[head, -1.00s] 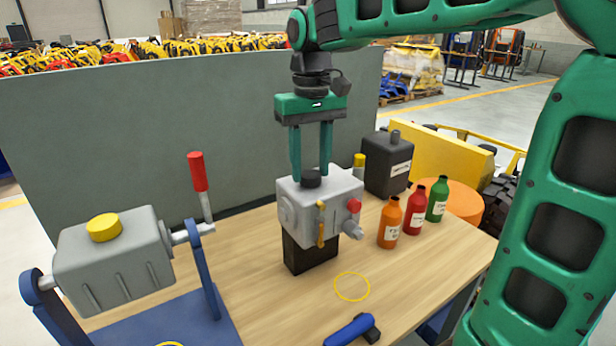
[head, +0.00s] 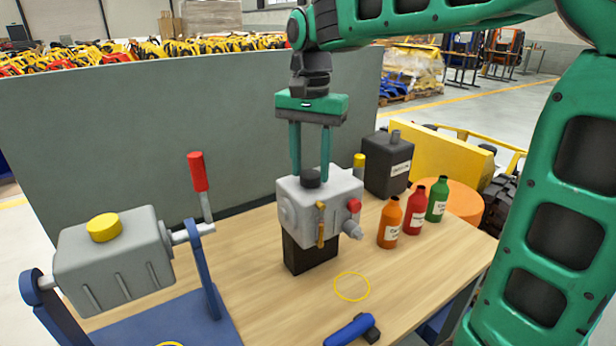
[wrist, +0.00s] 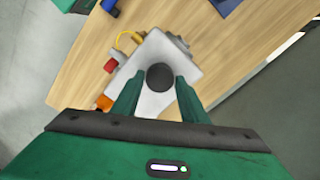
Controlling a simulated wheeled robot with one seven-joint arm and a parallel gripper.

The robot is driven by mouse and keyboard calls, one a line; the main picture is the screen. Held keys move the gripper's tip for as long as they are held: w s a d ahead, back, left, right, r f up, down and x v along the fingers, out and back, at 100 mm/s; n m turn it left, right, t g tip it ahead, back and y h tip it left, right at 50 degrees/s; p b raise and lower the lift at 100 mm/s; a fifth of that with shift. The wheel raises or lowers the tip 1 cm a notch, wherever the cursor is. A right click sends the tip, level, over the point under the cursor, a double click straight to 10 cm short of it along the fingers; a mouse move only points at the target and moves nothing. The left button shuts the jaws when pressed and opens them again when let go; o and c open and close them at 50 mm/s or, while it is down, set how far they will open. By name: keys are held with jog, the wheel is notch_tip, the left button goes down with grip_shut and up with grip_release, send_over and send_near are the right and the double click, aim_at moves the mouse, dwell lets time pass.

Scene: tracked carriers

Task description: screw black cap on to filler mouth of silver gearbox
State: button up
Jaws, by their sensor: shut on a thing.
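The silver gearbox (head: 293,214) stands on a black block (head: 312,257) on the wooden bench. The black cap (head: 311,179) is at the top of the gearbox, over the filler mouth, which is hidden beneath it. My gripper (head: 311,178) points straight down, its two green fingers on either side of the cap, shut on it. In the wrist view the round black cap (wrist: 160,77) lies between the fingertips (wrist: 155,80). How far the cap is threaded cannot be seen.
A yellow cap (head: 359,160) stands behind the gearbox. Orange (head: 390,222), red (head: 413,213) and green (head: 437,200) bottles and a dark canister (head: 388,167) are to the right. A grey tank (head: 115,262) on a blue stand is left. A blue-handled tool (head: 348,331) lies in front.

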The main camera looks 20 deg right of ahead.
jog(key=shift+w+a+r, duration=0.1)
jog(key=o, duration=0.8)
